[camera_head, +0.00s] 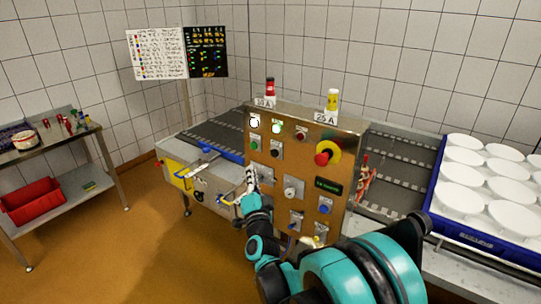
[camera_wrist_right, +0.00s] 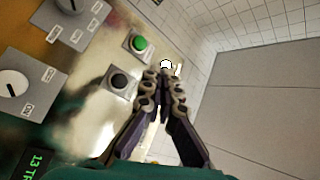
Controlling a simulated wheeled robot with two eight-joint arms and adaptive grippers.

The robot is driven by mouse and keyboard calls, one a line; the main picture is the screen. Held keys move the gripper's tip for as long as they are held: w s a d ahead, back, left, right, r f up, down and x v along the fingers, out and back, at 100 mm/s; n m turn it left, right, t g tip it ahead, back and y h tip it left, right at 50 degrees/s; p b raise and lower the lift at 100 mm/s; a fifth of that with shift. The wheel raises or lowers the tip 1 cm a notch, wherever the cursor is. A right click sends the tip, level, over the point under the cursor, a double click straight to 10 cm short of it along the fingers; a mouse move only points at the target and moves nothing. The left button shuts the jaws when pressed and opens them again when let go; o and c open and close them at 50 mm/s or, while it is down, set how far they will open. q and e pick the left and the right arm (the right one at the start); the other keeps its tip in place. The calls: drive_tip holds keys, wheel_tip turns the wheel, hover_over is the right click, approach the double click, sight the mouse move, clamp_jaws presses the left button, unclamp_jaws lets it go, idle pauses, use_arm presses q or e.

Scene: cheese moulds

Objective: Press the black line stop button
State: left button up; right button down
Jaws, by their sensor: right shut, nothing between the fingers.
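The black button (camera_head: 276,151) sits on a square grey plate on the upper part of the upright control panel (camera_head: 232,0), right of a green button (camera_head: 255,145). In the right wrist view the black button (camera_wrist_right: 119,79) is just left of my fingers, with the green button (camera_wrist_right: 139,44) above it. My right gripper (camera_head: 250,174) is in front of the panel's left side, below these buttons in the head view. Its fingertips (camera_wrist_right: 163,73) are together and hold nothing. I cannot tell whether they touch the panel. My left gripper is not in view.
A red mushroom button (camera_head: 326,155) with a yellow collar is at the panel's right. A conveyor (camera_head: 390,160) runs behind, with a blue crate (camera_head: 475,237) of white moulds at right. A side table (camera_head: 50,145) stands left.

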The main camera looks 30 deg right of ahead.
sight(271, 159)
drive_tip(key=shift+d, duration=0.1)
drive_tip(key=w+d, duration=0.3)
drive_tip(key=d, duration=0.5)
drive_tip(key=shift+w, duration=0.15)
idle(1.4)
drive_tip(key=shift+w+d, duration=0.15)
drive_tip(key=shift+d, duration=0.2)
drive_tip(key=shift+w+d, duration=0.25)
drive_tip(key=shift+d, duration=0.2)
idle(0.6)
drive_tip(key=shift+a, duration=0.1)
drive_tip(key=shift+s+a, duration=0.4)
drive_tip(key=shift+a, duration=0.35)
drive_tip(key=shift+s+a, duration=0.3)
drive_tip(key=shift+a, duration=0.45)
drive_tip(key=shift+s+a, duration=0.35)
drive_tip(key=shift+a, duration=0.45)
drive_tip(key=shift+s+a, duration=0.3)
drive_tip(key=shift+a, duration=0.45)
